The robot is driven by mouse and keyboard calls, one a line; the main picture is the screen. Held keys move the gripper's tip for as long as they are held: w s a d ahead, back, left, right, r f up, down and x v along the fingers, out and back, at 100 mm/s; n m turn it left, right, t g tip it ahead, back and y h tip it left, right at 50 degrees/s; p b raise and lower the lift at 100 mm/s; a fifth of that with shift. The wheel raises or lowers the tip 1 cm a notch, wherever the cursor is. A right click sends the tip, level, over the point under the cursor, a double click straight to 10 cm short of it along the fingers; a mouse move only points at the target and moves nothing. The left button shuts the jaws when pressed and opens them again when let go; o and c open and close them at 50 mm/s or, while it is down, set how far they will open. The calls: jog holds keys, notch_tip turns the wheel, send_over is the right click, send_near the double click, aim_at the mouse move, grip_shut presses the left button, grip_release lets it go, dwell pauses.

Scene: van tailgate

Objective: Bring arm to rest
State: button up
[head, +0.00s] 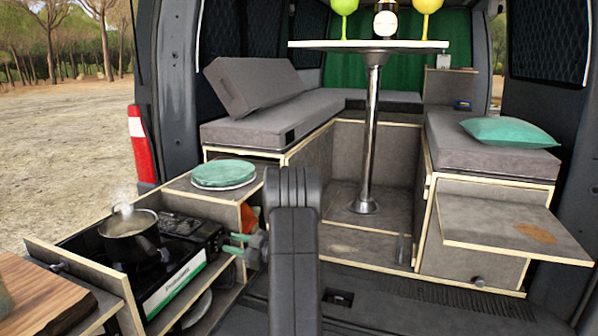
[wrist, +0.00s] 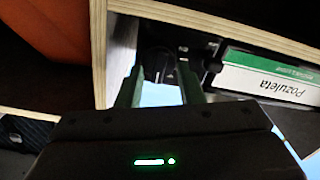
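My arm rises in the middle of the head view, and my gripper (head: 232,245) is to its left, close to the right end of the camping stove (head: 180,272). In the wrist view the two green fingers of my gripper (wrist: 160,88) stand apart. Nothing is clearly held between them. A dark rounded part (wrist: 157,64), perhaps a stove knob, shows beyond the gap; I cannot tell whether the fingers touch it. The stove's white and green label (wrist: 270,78) is upside down to the right of the fingers.
A steaming pot (head: 130,230) sits on the stove. The wooden cabinet frame (wrist: 98,45) is close to my fingers, with an orange item (wrist: 50,35) beside it. Green plates (head: 223,174) lie above. The table (head: 368,45) carries glasses and a bottle. The central floor is clear.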

jog(key=n+b, duration=0.2)
jog(key=n, duration=0.1)
jog(key=shift+s+f+n, duration=0.1)
jog(key=shift+f+n, duration=0.05)
jog(key=shift+n, duration=0.15)
jog(key=v, duration=1.4)
jog(key=shift+r, duration=0.2)
jog(key=shift+a, duration=0.1)
